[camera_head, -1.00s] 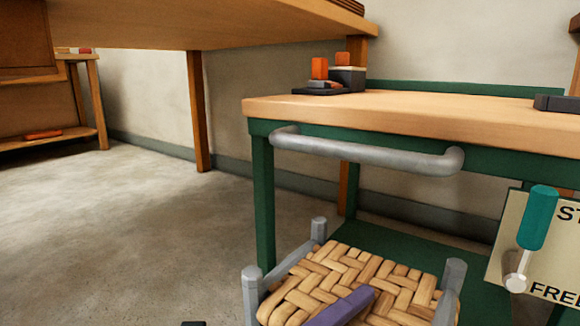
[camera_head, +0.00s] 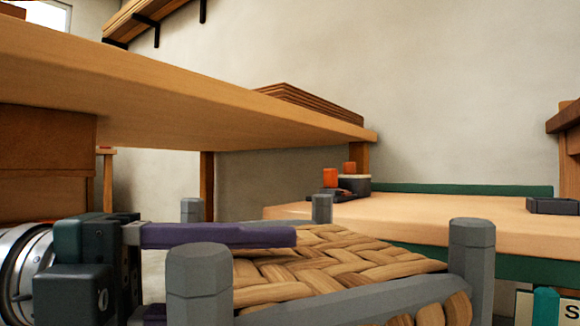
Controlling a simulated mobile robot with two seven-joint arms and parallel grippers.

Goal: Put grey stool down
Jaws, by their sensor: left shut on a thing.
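The grey stool (camera_head: 330,262) has a woven bark seat and grey corner posts, and it fills the lower middle of the head view. My left gripper (camera_head: 222,262) comes in from the left and is shut on the stool. One purple finger lies across the top of the seat. Part of the other shows lower down, behind a near grey post. The stool looks raised, with its seat just below the height of the workbench top behind it. Its lower legs and the floor beneath are out of frame. My right gripper is not in view.
A green-framed workbench (camera_head: 430,214) stands behind the stool, with a dark box and orange items (camera_head: 340,182) on its top. A large wooden table (camera_head: 180,95) overhangs at the upper left. A teal handle (camera_head: 545,306) shows at the bottom right.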

